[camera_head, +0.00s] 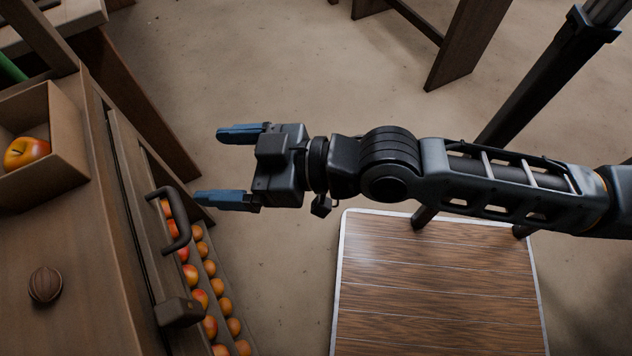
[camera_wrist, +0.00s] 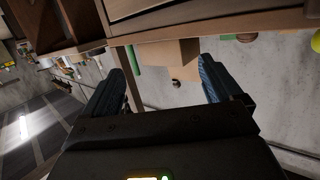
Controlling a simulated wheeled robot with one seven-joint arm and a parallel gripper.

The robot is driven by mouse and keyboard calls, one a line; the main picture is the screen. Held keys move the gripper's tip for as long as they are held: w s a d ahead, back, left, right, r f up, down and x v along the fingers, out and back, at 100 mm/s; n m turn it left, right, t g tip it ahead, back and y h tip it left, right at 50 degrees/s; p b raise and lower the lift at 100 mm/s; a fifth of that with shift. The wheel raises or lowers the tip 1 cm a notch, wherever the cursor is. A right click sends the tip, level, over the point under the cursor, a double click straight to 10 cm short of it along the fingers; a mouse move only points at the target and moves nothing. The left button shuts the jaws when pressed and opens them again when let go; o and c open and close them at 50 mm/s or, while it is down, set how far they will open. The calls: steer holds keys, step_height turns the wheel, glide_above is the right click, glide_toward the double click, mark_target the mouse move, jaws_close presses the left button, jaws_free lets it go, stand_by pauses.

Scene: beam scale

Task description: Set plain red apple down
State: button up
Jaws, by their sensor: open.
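My gripper (camera_head: 212,166) is open, with its two blue fingers apart and nothing between them. It hangs in the air to the right of the wooden counter. A red-and-yellow apple (camera_head: 26,152) lies in an open wooden box (camera_head: 66,150) at the left, apart from my gripper. Several red and orange fruits (camera_head: 190,275) lie in rows beside the counter, below and left of my gripper. I cannot tell which fruit, if any, is the plain red apple. In the wrist view my open fingers (camera_wrist: 163,70) frame a brown box (camera_wrist: 165,52) farther off.
A dark handle (camera_head: 177,222) sticks out from the counter's side, near the fruit rows. A brown ribbed ball (camera_head: 45,285) rests on the counter (camera_head: 85,250). A wood-topped table (camera_head: 440,285) with a pale rim stands below my arm, its visible top bare. Open floor lies beyond my gripper.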

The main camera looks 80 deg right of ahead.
steer(key=s+a, duration=0.2)
steer(key=s, duration=1.2)
steer(key=shift+s+g, duration=0.25)
steer(key=shift+g, duration=0.15)
